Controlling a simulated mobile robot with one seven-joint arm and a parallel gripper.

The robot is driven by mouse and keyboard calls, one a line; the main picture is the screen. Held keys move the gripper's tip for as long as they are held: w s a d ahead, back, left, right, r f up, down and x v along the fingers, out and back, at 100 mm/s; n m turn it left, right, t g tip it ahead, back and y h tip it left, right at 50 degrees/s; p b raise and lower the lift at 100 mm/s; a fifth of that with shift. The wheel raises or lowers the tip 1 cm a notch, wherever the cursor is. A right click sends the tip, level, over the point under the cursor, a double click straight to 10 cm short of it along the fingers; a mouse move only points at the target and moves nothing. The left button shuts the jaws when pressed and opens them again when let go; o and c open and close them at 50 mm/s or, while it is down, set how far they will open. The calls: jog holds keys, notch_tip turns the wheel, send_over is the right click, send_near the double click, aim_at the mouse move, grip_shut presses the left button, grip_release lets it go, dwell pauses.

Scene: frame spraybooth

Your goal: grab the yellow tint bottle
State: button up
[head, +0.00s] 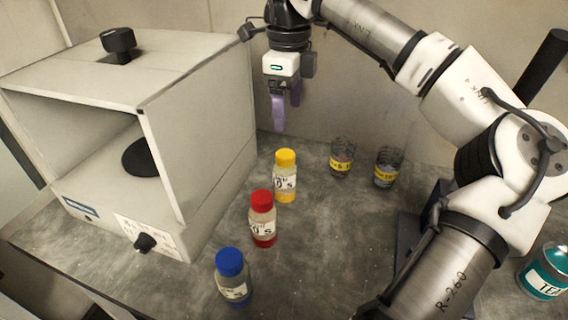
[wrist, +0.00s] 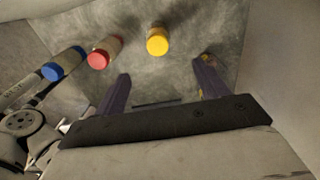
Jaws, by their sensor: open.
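The yellow tint bottle (head: 286,182) stands upright on the bench, with a yellow cap and a white label. It is the farthest back in a row with the red-capped bottle (head: 263,222) and the blue-capped bottle (head: 231,279). My gripper (head: 284,122) has purple fingers and hangs above and behind the yellow bottle, empty and apart from it. In the wrist view the open fingers (wrist: 162,84) show wide apart, and the yellow cap (wrist: 158,41) lies beyond them, between their lines. The red cap (wrist: 98,59) and blue cap (wrist: 54,71) are to the left there.
A white spray booth (head: 200,140) with an open front stands left of the bottles. Two clear cups with yellow labels, one (head: 342,160) and another (head: 387,168), stand to the right. A teal jar (head: 545,272) is at far right. A wall (head: 400,110) rises behind.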

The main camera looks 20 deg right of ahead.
aim_at(285, 153)
notch_tip(285, 153, down, 8)
jog(key=shift+s+r+p, duration=0.1)
jog(key=shift+s+p, duration=0.05)
jog(key=shift+p, duration=0.35)
jog(key=shift+a+f+p, duration=0.15)
jog(key=shift+f+p, duration=0.3)
jog(key=shift+f, duration=1)
jog(key=shift+a+f+p, duration=0.15)
jog(key=shift+f+p, duration=0.3)
jog(key=shift+f, duration=0.95)
jog(key=c, duration=1.2)
